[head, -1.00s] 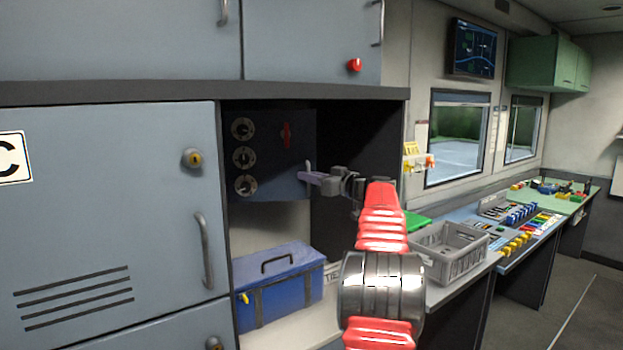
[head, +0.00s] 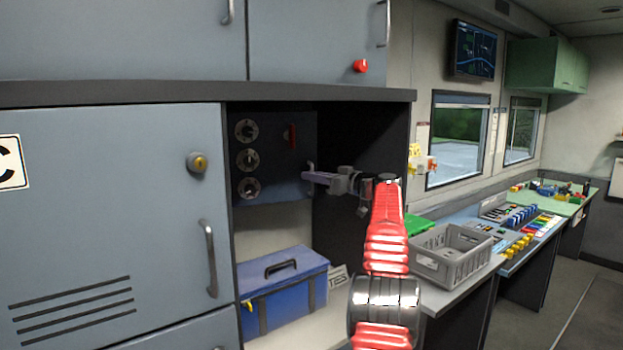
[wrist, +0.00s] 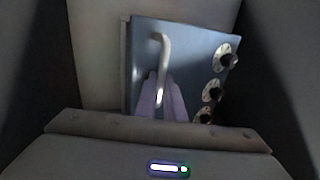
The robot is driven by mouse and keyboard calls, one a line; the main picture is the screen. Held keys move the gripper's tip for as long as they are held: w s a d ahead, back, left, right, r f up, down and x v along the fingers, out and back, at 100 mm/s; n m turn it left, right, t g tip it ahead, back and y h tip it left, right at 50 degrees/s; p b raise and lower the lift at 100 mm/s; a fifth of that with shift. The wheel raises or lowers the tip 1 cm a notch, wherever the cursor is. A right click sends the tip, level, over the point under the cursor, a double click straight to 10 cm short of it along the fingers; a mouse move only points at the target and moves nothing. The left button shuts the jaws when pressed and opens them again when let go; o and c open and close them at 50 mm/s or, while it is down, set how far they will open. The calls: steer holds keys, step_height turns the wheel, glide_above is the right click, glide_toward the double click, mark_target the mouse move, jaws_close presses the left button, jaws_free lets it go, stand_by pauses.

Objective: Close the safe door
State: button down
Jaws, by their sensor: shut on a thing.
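The safe door (head: 268,165) is a dark blue panel with three round dials on its left side and a red lever (head: 292,136). It is inside the dark recess of the cabinet. A grey handle (head: 310,168) is at its right edge. My gripper (head: 318,178) is at that handle from the right, shut on it. In the wrist view the door (wrist: 190,60) appears tilted, with the dials at right and the pale handle (wrist: 161,70) running down between my purple fingers (wrist: 160,98). How far the door stands open cannot be told.
A blue toolbox (head: 285,285) stands on the shelf below the door. A grey crate (head: 450,255) and a green item (head: 418,224) are on the counter at right. A closed locker door (head: 110,220) fills the left.

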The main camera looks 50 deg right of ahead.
steer(key=shift+w+r, duration=0.25)
steer(key=shift+w, duration=0.15)
steer(key=c, duration=2.1)
jaws_free()
steer(key=shift+s+d, duration=0.1)
steer(key=shift+s, duration=0.1)
steer(key=s, duration=1.3)
steer(key=shift+s+f, duration=0.3)
steer(key=shift+c, duration=0.4)
